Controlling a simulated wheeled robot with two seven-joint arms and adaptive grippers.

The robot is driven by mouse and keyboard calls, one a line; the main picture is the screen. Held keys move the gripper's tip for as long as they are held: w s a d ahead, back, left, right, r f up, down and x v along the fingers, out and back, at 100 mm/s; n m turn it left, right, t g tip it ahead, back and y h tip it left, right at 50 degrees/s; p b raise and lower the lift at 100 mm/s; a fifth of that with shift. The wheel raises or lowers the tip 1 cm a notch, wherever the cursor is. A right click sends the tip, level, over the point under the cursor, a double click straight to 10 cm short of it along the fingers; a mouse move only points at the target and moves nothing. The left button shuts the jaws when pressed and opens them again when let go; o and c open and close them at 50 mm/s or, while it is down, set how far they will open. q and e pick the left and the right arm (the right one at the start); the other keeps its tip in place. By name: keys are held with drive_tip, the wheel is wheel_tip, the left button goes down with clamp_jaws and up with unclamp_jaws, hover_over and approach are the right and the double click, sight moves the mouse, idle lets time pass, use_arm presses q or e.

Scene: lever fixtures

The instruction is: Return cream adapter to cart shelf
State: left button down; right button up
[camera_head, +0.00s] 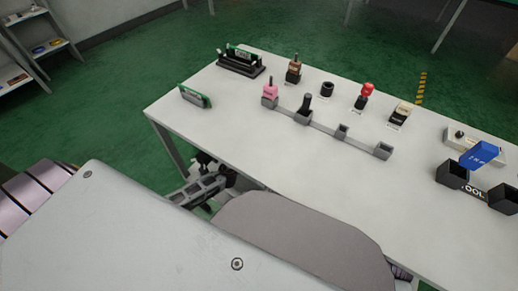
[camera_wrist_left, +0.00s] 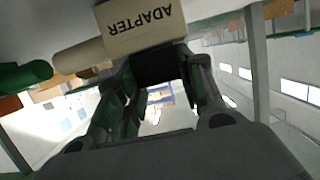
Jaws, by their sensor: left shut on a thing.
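In the left wrist view, a cream block lettered ADAPTER (camera_wrist_left: 145,28) sits at the tips of my left gripper (camera_wrist_left: 158,66). The gripper is shut on it, with a black part between the fingers. A pale cream cylinder (camera_wrist_left: 80,58) lies beside the block; I cannot tell whether it is joined to it. In the head view, dark linkage of my left arm (camera_head: 200,188) shows low beside the table's near left edge. The held adapter cannot be made out there. A grey rack with shelves (camera_head: 38,50) stands at the far left; I cannot tell whether it is the cart. My right gripper is not in view.
The white table (camera_head: 240,135) holds a pink-topped piece (camera_head: 269,92), a red-knobbed piece (camera_head: 364,92), a cream-topped piece (camera_head: 400,113) and a blue block (camera_head: 480,153) by black TOOL holders. A green cylinder (camera_wrist_left: 25,75) is near the gripper's left.

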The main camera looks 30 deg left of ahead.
use_arm(q)
drive_tip(key=shift+f, duration=0.1)
drive_tip(key=c, duration=0.9)
unclamp_jaws()
drive_tip(key=v, duration=1.2)
idle(0.4)
idle(0.5)
